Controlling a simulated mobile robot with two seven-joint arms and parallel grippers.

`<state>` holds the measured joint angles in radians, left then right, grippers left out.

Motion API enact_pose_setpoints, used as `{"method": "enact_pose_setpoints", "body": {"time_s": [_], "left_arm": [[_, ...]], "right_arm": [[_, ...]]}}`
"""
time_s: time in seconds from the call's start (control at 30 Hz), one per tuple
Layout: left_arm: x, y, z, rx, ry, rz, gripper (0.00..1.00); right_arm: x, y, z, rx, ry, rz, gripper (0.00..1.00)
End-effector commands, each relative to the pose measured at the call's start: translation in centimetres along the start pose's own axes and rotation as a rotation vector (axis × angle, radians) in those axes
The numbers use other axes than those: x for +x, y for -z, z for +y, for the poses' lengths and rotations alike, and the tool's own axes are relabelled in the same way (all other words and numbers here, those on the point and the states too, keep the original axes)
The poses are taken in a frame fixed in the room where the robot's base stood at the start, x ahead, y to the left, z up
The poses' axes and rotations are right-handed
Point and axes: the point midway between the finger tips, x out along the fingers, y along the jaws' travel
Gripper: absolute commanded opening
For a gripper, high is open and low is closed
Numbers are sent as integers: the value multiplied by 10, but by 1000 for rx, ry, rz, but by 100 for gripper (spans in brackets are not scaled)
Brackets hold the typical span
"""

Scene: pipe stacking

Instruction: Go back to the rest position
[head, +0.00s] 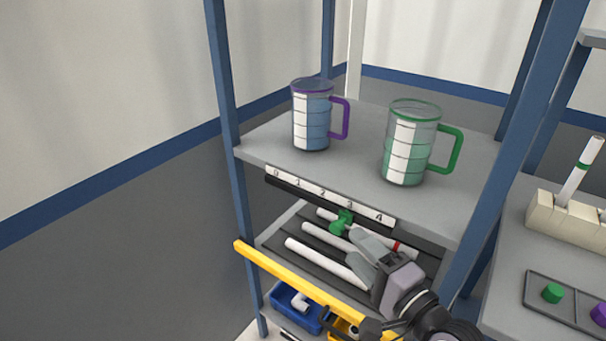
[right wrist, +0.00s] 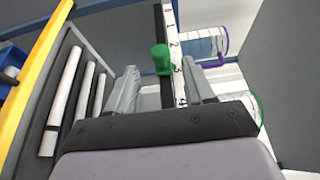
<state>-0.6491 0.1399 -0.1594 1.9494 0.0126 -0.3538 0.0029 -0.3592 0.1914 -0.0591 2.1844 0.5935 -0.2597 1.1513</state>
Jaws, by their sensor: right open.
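My right gripper (head: 355,254) is open, reaching over the middle shelf of the blue-posted rack. In the right wrist view its two grey fingers (right wrist: 158,72) stand apart, with a green slider knob (right wrist: 161,57) just beyond and between their tips. In the head view the green slider (head: 342,222) sits on the numbered scale (head: 325,195) near the 3. I cannot tell whether a finger touches it. My left gripper is not in view.
A purple-handled jug (head: 312,115) and a green-handled jug (head: 405,150) stand on the upper shelf (head: 265,142). White pipes (head: 325,262) lie below, behind a yellow bar (head: 290,277). A blue bin (head: 291,308) is lower. A side table (head: 500,315) is at right.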

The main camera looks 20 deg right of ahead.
Motion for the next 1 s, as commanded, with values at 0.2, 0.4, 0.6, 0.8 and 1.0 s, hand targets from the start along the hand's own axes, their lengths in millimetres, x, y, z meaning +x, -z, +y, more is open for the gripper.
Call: {"method": "enact_pose_setpoints", "body": {"time_s": [0.2,0.4,0.6,0.8,1.0], "left_arm": [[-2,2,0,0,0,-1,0],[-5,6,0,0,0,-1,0],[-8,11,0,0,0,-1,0],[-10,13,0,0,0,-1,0],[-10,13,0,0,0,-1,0]], "right_arm": [[-6,-3,22,-131,-64,1,53],[-34,-16,95,-605,-271,-62,53],[-80,-32,166,-1111,-456,-242,53],[-114,-43,203,-1416,-533,-406,53],[-122,-45,211,-1495,-546,-453,53]]}}
